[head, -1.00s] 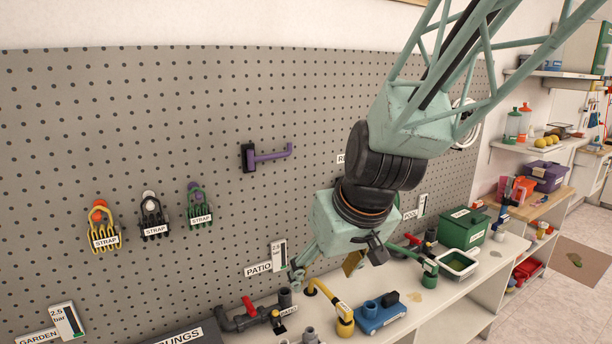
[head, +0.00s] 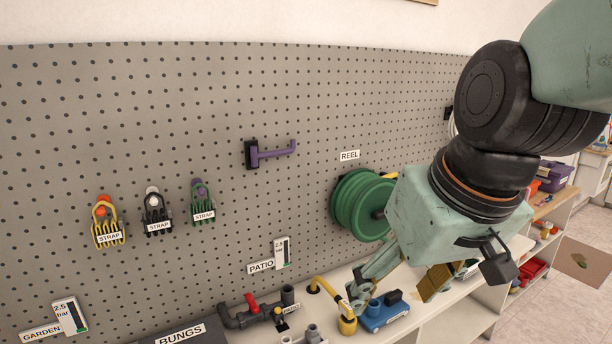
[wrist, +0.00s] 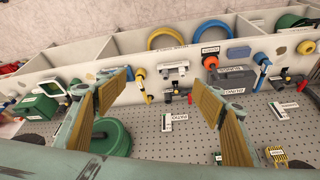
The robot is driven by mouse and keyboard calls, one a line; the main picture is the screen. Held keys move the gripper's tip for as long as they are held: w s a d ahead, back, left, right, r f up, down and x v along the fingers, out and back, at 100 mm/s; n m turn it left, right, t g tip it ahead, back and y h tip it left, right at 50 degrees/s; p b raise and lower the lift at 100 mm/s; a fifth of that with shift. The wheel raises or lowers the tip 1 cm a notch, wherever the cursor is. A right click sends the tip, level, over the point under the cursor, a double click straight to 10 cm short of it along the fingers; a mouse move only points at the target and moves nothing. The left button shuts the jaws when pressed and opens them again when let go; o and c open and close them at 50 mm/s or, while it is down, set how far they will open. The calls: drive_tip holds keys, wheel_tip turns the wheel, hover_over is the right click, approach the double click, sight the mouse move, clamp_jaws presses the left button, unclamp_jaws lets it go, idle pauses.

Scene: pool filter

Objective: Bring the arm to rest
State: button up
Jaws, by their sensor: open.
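My gripper (head: 395,292) hangs at the right of the head view, in front of the pegboard and over the bench. Its two fingers are spread. In the wrist view my gripper (wrist: 165,92) shows yellow-brown pads wide apart, with nothing held between them. My arm fills the upper right of the head view and hides part of the pegboard and bench.
The pegboard (head: 120,130) carries a green hose reel (head: 358,207) close left of my gripper, a purple hook (head: 272,154) and three straps. Below my gripper, the bench holds a yellow pipe (head: 328,290), a blue device (head: 383,316) and grey pipework (head: 245,318).

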drive_tip(key=s+d+m, duration=0.1)
drive_tip(key=s+d, duration=0.2)
drive_tip(key=s, duration=0.4)
drive_tip(key=s+d+r+m+h, duration=0.1)
drive_tip(key=s+d, duration=0.3)
drive_tip(key=s, duration=0.4)
drive_tip(key=shift+r+b, duration=0.25)
drive_tip(key=shift+b, duration=0.1)
idle(0.6)
